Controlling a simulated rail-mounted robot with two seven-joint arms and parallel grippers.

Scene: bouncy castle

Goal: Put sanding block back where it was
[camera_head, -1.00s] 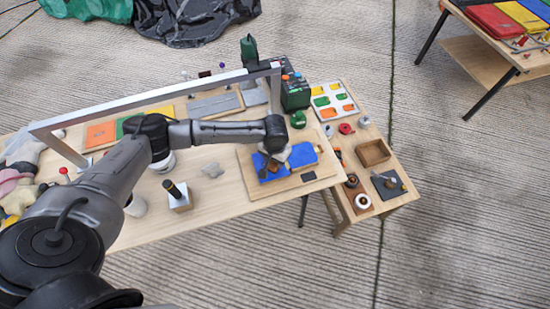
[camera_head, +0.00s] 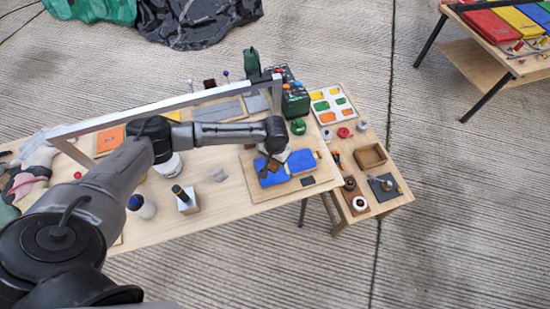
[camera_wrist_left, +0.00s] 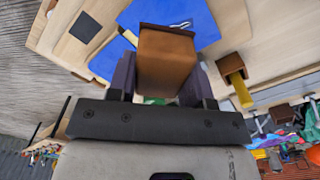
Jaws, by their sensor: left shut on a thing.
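My left gripper (camera_head: 271,163) is low over the blue sheets (camera_head: 301,161) on a wooden board at the right end of the long table. In the left wrist view, its fingers (camera_wrist_left: 161,85) are shut on a brown block (camera_wrist_left: 166,58), which looks like the sanding block. The block's far end overlaps a blue sheet (camera_wrist_left: 214,18) in the picture; I cannot tell if they touch. In the head view the block is mostly hidden by the gripper. My right gripper is not in view.
The wooden board (camera_head: 253,184) also bears a small dark square (camera_head: 308,181). A green-black machine (camera_head: 294,100) stands behind it. A lower side table holds a parts tray (camera_head: 347,116) and an open wooden box (camera_head: 370,156). A metal bar frame (camera_head: 150,108) spans the table.

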